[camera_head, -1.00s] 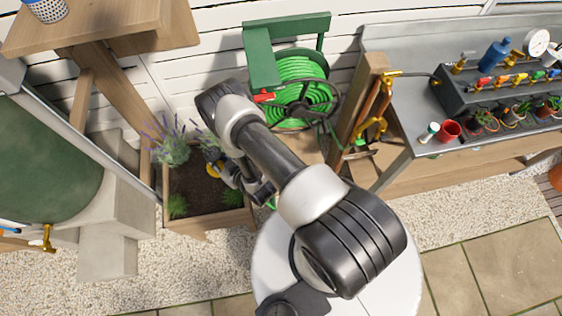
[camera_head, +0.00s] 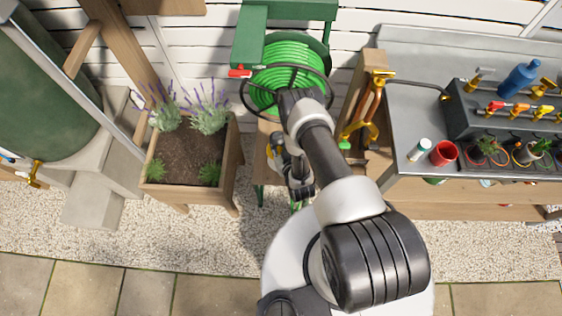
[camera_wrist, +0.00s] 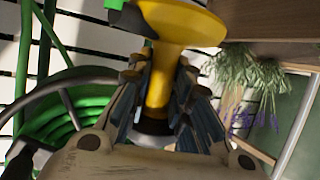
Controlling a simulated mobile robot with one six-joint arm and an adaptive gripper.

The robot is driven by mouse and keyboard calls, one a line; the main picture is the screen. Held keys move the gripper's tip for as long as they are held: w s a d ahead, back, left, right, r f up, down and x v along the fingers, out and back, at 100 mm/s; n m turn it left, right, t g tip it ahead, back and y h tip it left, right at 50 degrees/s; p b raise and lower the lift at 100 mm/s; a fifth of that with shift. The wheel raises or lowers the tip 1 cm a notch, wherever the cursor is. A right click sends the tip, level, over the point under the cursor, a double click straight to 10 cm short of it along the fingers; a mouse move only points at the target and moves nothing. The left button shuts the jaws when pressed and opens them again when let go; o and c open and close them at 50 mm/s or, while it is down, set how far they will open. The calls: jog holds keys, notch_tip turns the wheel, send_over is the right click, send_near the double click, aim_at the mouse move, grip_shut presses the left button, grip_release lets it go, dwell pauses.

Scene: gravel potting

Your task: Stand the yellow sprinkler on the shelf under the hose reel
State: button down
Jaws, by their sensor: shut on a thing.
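The yellow sprinkler (camera_wrist: 188,22) is held between the fingers of my gripper (camera_wrist: 158,85) in the wrist view. Its narrow yellow stem is between the fingers and its wide flared part is beyond them; a green part shows at the top. In the head view my gripper (camera_head: 278,160) is in front of the hose reel stand, with a bit of yellow at it. I cannot tell whether the sprinkler touches the shelf.
A wooden planter (camera_head: 237,165) with lavender stands left of the gripper. On the right, a tool rack (camera_head: 372,100) and a grey bench (camera_head: 405,110) with a red cup (camera_head: 443,152) stand close to my arm. Gravel (camera_head: 110,225) lies in front.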

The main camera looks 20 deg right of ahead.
notch_tip(320, 180, down, 14)
jog(key=b, duration=0.6)
jog(key=shift+f, duration=0.25)
jog(key=shift+f, duration=0.15)
jog(key=c, duration=1.4)
grip_release()
jog(key=shift+c, duration=0.2)
jog(key=p+v, duration=0.2)
jog(key=v, duration=1)
jog(key=shift+s, duration=0.1)
